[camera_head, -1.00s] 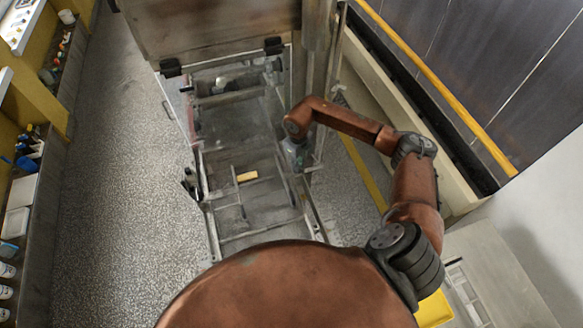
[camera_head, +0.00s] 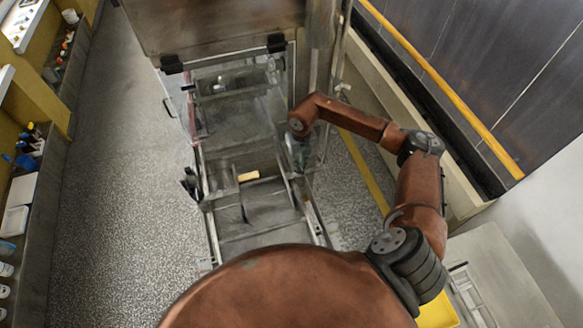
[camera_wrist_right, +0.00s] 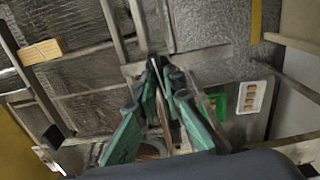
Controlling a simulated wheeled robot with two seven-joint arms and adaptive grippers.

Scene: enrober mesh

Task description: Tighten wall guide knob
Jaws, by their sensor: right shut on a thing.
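My right gripper (camera_wrist_right: 165,72) has green fingers that come together in the middle of the right wrist view. It is shut on a small dark part, which I take to be the wall guide knob (camera_wrist_right: 153,62); the fingers hide most of it. In the head view the right gripper (camera_head: 300,163) is small and blurred, beside the right rail of the enrober frame (camera_head: 311,214). The knob cannot be made out there. My left gripper is in neither view.
A pale wooden block (camera_head: 248,176) lies on the mesh bed, and also shows in the wrist view (camera_wrist_right: 40,52). A black fitting (camera_head: 190,181) stands on the left rail. A dark panelled wall with a yellow rail (camera_head: 455,92) rises at right. Speckled floor at left is clear.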

